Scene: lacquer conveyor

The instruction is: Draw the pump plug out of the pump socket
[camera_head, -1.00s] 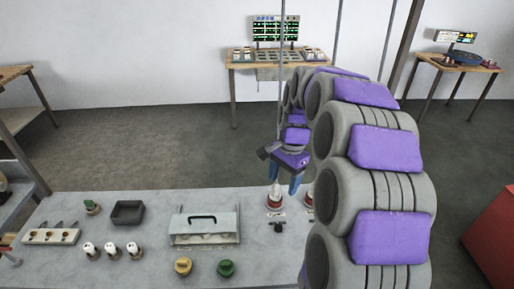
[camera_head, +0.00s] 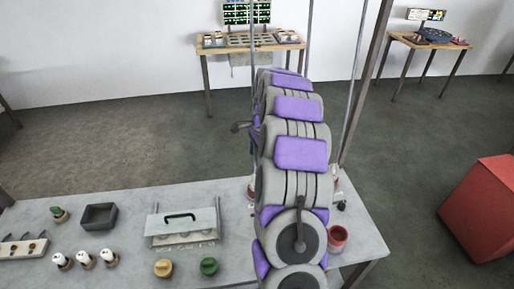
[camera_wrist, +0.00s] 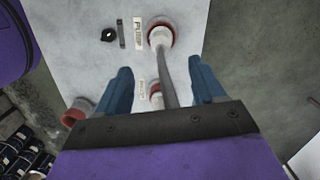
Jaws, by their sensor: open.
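In the wrist view, the white pump plug (camera_wrist: 160,37) sits in the round red-rimmed pump socket (camera_wrist: 174,28), beside a label that seems to read PUMP (camera_wrist: 138,33). A grey cable runs from the plug back between my fingers. My gripper (camera_wrist: 162,82) is open, its two blue fingers apart on either side of the cable, with the plug beyond the fingertips. In the head view my arm hides the gripper and most of the socket area.
A red cup (camera_head: 337,237) stands near the right edge. A red box (camera_head: 487,205) stands at right.

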